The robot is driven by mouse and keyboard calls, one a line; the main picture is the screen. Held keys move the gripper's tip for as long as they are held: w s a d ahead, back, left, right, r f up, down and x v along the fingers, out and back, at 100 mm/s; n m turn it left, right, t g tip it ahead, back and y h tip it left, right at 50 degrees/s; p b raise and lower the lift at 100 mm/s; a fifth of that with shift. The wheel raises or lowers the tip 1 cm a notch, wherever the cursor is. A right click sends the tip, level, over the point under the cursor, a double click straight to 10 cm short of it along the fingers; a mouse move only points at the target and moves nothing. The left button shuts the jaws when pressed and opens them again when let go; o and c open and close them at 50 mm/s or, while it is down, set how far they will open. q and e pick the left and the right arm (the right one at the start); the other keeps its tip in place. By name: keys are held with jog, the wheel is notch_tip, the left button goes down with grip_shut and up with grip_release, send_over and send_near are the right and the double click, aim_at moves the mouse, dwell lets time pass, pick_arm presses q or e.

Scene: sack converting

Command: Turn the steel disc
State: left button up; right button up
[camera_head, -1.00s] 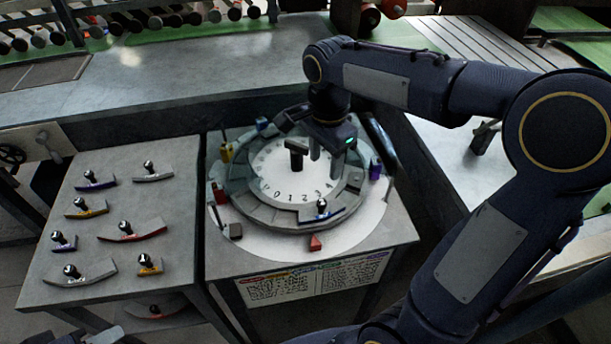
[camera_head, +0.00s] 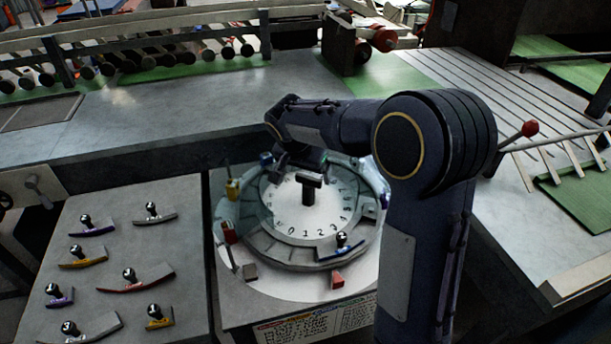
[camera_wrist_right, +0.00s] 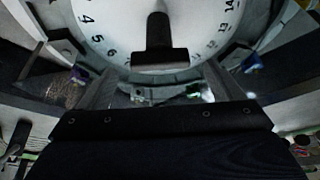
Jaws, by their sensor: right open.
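The steel disc (camera_head: 276,221) lies on a stand, with a pale numbered dial face on top. A dark T-shaped handle (camera_head: 309,188) stands up from its middle. My right gripper (camera_head: 300,165) is over the far side of the disc, behind the handle, with its fingers mostly hidden in the head view. In the right wrist view the open fingers (camera_wrist_right: 157,88) spread either side of the near end of the handle (camera_wrist_right: 158,45), which is not between them as far as I can tell. The dial numbers show around it (camera_wrist_right: 105,40). My left gripper is not in view.
A side table (camera_head: 105,225) at left holds several curved pieces with black knobs. One such piece with a blue edge (camera_head: 342,247) sits on the disc's near rim. Coloured blocks, including a red one (camera_head: 337,281), stand around the disc. A bench (camera_head: 200,100) runs behind.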

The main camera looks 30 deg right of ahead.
aim_at(308, 193)
jog(key=shift+x, duration=1.35)
jog(key=c, duration=1.4)
